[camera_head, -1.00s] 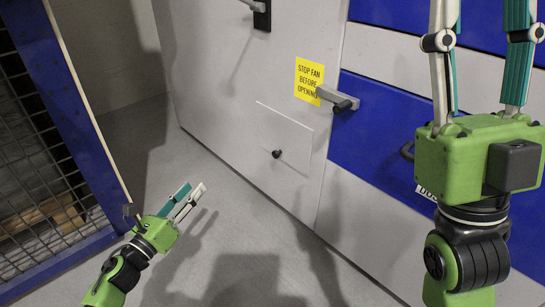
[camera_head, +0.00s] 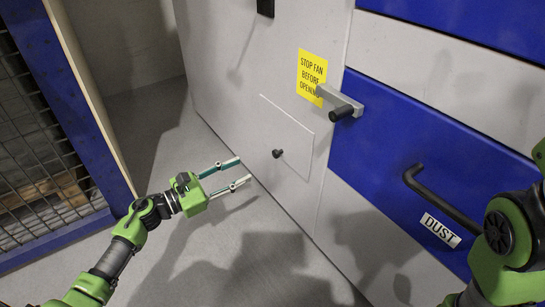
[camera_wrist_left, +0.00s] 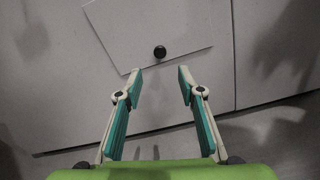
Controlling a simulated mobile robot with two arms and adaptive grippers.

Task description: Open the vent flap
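The vent flap (camera_head: 288,135) is a thin light-grey panel low on the grey cabinet wall, lying flush. A small black knob (camera_head: 278,153) sits near its lower edge. In the left wrist view the flap (camera_wrist_left: 150,25) is tilted and the knob (camera_wrist_left: 160,51) is just ahead of my fingers. My left gripper (camera_head: 243,171) is open and empty, to the lower left of the knob and apart from it. It also shows in the left wrist view (camera_wrist_left: 157,78), fingers spread. My right gripper is out of view; part of my right arm shows at the right edge.
A latch with a black grip (camera_head: 341,112) juts out beside a yellow warning sign (camera_head: 312,76) above the flap. A blue drawer marked DUST with a dark handle (camera_head: 440,197) is to the right. A blue-framed mesh cage (camera_head: 75,120) stands left. The floor between is clear.

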